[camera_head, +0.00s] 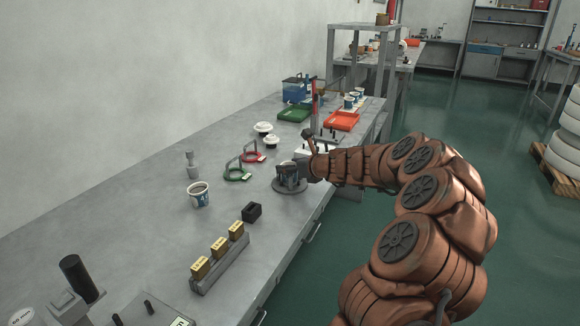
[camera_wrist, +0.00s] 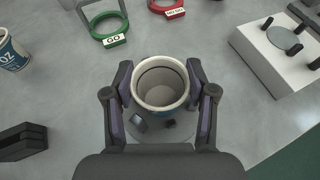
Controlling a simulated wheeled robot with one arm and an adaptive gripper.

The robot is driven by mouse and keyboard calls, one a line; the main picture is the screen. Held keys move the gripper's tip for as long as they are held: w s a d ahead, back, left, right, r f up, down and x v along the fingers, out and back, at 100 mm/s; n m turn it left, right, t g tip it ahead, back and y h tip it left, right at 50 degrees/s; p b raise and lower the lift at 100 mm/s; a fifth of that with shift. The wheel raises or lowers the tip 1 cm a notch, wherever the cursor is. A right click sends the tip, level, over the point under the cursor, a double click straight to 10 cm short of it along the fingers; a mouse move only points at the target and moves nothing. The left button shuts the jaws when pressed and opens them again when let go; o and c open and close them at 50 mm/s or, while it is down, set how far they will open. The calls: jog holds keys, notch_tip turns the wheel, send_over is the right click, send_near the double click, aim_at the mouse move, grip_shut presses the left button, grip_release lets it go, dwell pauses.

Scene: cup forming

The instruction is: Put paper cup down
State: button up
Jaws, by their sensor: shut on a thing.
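The paper cup (camera_wrist: 160,84) is upright and open-topped between the fingers of my gripper (camera_wrist: 160,98) in the wrist view, and the fingers are shut on its sides. In the head view the held cup (camera_head: 288,168) is partly hidden by my gripper (camera_head: 300,170). It is at a round grey base (camera_head: 290,187) on the bench. I cannot tell whether the cup's bottom touches that base. A second paper cup (camera_head: 199,195), white and blue, stands upright on the bench to the left; it also shows at the left edge of the wrist view (camera_wrist: 12,50).
The green GO ring gauge (camera_head: 238,174) and red gauge (camera_head: 252,154) lie behind my gripper. A black block (camera_head: 251,212) and a rack of yellow blocks (camera_head: 219,262) are nearer. Green (camera_head: 294,113) and red trays (camera_head: 341,121) lie farther back. Bare bench lies around the second cup.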

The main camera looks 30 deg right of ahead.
jog(key=o, duration=0.8)
jog(key=shift+r, duration=0.15)
jog(key=p+v, duration=0.1)
jog(key=v, duration=1.1)
